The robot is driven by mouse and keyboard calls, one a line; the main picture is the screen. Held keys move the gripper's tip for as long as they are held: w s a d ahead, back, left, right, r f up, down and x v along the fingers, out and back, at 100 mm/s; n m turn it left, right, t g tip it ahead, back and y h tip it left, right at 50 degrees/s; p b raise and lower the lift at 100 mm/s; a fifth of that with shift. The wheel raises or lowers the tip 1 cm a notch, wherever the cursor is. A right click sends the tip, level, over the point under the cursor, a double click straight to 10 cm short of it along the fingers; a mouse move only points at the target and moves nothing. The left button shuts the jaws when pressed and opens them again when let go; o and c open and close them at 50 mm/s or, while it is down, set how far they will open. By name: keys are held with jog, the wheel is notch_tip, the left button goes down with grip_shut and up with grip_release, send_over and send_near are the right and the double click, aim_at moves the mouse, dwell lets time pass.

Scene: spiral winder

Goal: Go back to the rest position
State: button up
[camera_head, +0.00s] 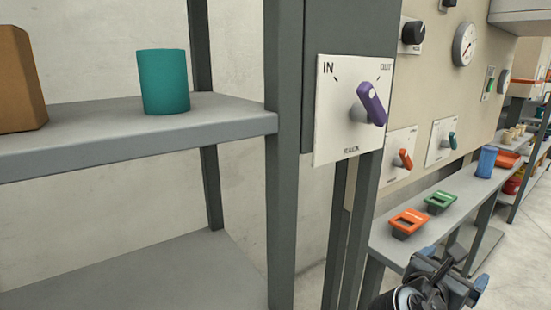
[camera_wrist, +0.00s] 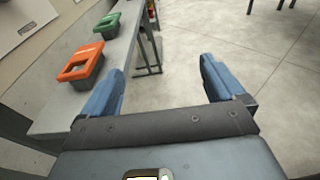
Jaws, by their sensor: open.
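My gripper (camera_head: 459,278) is at the lower right of the head view, beside the front edge of a grey shelf. In the wrist view my gripper (camera_wrist: 163,85) shows two blue fingers spread wide, with only floor visible between them. It is open and empty. A white panel (camera_head: 335,130) marked "IN" at its upper left carries a purple knob (camera_head: 372,104), which is tilted. My gripper is below and to the right of this panel, apart from it.
The grey shelf (camera_head: 465,195) holds an orange-topped bin (camera_head: 408,222), a green-topped bin (camera_head: 440,202) and a blue cylinder (camera_head: 486,162). At left, a teal cylinder (camera_head: 163,82) and a brown block (camera_head: 20,82) stand on another shelf (camera_head: 100,150). Open floor (camera_wrist: 235,50) lies right of the grey shelf.

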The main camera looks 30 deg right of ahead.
jog(key=a+f+m+t+y, duration=0.1)
jog(key=a+f+t+y, duration=0.3)
jog(key=a+f+t, duration=0.5)
jog(key=s+a+f+m+y, duration=0.2)
jog(key=s+a+m+y, duration=0.1)
jog(key=a, duration=0.4)
jog(key=s+a+f+m+y, duration=0.2)
jog(key=a+y, duration=0.1)
jog(key=a, duration=0.5)
jog(key=s+a+r+m+t+y, duration=0.2)
jog(key=s+a+r+m+y, duration=0.1)
jog(key=s+m, duration=0.3)
jog(key=s+a+r+m+t+y, duration=0.2)
jog(key=s+r+m, duration=0.4)
jog(key=s, duration=0.4)
jog(key=shift+a+r+y, duration=0.3)
jog(key=shift+a+y, duration=0.25)
jog(key=shift+y, duration=0.05)
jog(key=shift+s+d+r+m+t, duration=0.1)
jog(key=shift+s+r+m+t, duration=0.05)
jog(key=shift+r+m+t, duration=0.2)
